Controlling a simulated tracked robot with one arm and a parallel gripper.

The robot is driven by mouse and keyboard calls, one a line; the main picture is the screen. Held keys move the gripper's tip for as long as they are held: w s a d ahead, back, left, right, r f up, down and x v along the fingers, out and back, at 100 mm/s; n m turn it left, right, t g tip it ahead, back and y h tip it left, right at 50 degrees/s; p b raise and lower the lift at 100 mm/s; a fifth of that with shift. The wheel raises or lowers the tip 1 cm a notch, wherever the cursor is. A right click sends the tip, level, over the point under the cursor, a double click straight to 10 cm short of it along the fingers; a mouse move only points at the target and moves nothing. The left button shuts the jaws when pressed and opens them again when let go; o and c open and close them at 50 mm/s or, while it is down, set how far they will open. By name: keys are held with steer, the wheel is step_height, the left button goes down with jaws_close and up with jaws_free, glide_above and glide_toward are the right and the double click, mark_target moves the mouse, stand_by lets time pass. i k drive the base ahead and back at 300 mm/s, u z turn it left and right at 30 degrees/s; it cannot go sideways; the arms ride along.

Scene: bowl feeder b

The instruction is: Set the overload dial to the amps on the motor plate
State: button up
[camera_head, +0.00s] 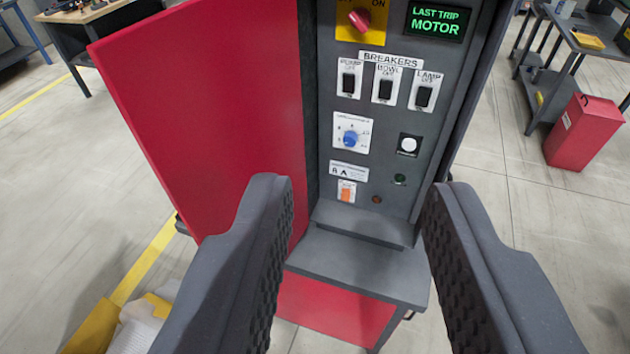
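The overload dial (351,138) is a small blue knob on a white scale plate, in the middle of the grey control panel. Its scale marks and pointer are too small to read. Just below it is a white label (348,172) with a large "A" after a character I cannot read surely; I cannot tell whether this is the motor plate. My gripper (358,190) is open and empty. Its dark ridged fingers stand wide apart in front of the panel's lower part, apart from the dial.
Three breakers (385,88) sit above the dial, under a red knob (359,19) and a green display (436,22) reading "LAST TRIP MOTOR". A white button (408,145) and an orange switch (346,194) are nearby. A red cabinet door (215,110) stands open at left; a grey ledge (350,268) juts out below.

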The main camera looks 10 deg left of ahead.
mark_target(350, 139)
steer(key=k, duration=0.55)
steer(key=z, duration=0.2)
steer(key=i, duration=1.35)
steer(key=z, duration=0.75)
